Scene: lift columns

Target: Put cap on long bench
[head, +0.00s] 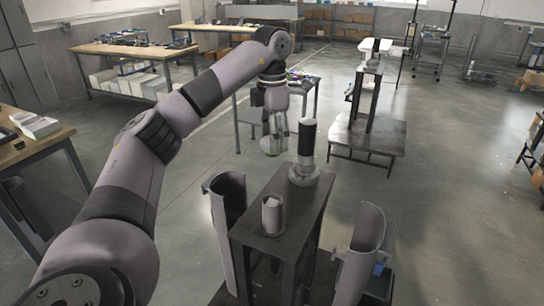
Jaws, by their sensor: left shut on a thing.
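My left gripper (276,126) hangs from the arm that comes in from the left, with its fingers pointing down. It is shut on a small pale, greenish, partly see-through thing, which I take for the cap (271,148); its shape is hard to make out. The cap is in the air, beyond the near dark bench (270,243). Wooden-topped benches stand farther off, one at the back left (135,50); I cannot tell for sure which bench is the long one. My right gripper is not in view.
The near dark bench carries a black-and-white column (306,150) and a short grey cup-like part (272,215). Curved grey shells stand at its left (228,220) and right (364,250). A dark low table (375,135) stands right of centre. Open floor lies at right.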

